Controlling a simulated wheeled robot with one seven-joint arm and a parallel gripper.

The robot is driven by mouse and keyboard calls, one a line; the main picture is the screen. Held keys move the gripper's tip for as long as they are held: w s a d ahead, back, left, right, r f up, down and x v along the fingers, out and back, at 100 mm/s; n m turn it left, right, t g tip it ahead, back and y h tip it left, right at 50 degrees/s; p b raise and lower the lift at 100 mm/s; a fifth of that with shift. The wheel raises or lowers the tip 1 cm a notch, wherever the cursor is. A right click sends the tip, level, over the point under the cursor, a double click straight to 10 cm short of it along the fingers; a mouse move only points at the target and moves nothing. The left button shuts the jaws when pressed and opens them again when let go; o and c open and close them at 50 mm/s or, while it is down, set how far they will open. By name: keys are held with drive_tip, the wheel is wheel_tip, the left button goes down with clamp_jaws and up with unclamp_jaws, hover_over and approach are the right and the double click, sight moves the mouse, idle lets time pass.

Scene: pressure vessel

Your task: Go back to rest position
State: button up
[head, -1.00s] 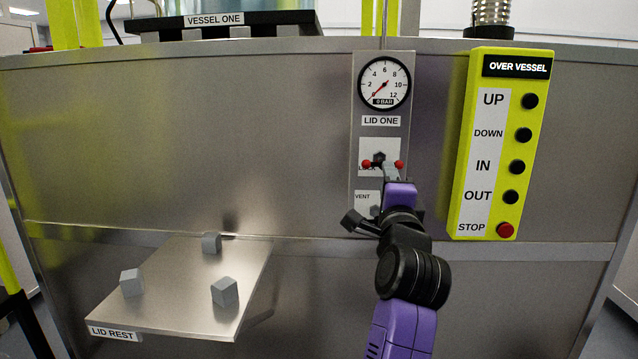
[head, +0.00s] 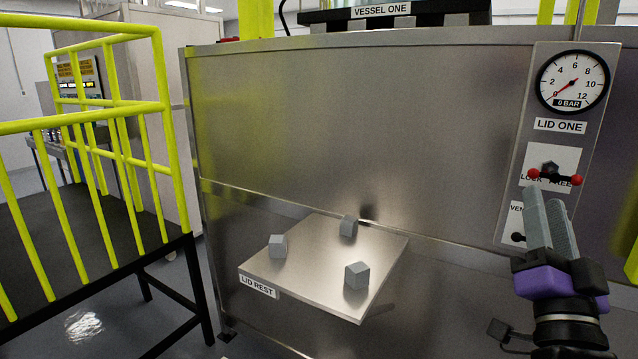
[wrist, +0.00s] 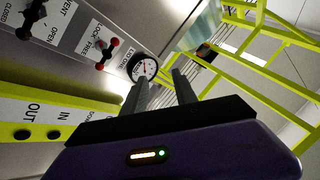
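My gripper (head: 548,222) is at the right of the head view, in front of the LID ONE panel (head: 510,185). Its two grey fingers stand apart with nothing between them. In the wrist view the fingers (wrist: 160,90) also show apart and empty, with the gauge behind them. The lock handle (head: 553,175) with red ball ends is just beyond the fingertips in the head view. In the wrist view the lock handle (wrist: 107,53) is left of the fingers and clear of them. The vent knob (head: 518,237) is partly hidden by my gripper.
The gauge (head: 572,81) reads about 0 bar. The lid rest shelf (head: 320,295) juts out with grey blocks on it. Yellow railings (head: 90,130) and a dark platform (head: 60,260) stand at the left. The yellow button box (wrist: 60,118) is close in the wrist view.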

drive_tip(key=s+a+f+n+g+y, duration=0.1)
drive_tip(key=s+a+f+n+y, duration=0.45)
drive_tip(key=s+f, duration=0.35)
drive_tip(key=s+a+f+n+g+y, duration=0.1)
drive_tip(key=s+a+f+n+y, duration=0.3)
drive_tip(key=s+f+n, duration=0.45)
drive_tip(key=s+a+f+m+g, duration=0.2)
drive_tip(key=s+f+g, duration=0.1)
drive_tip(key=s+f, duration=0.4)
drive_tip(key=s+a+f+m+g+h+p, duration=0.1)
drive_tip(key=s+a+f+g, duration=0.1)
drive_tip(key=s+f, duration=0.5)
drive_tip(key=s+g, duration=0.1)
drive_tip(key=s, duration=0.4)
drive_tip(key=shift+s+a+f+m+g, duration=0.2)
drive_tip(key=shift+s+f+m+g, duration=0.1)
drive_tip(key=shift+s+m, duration=0.1)
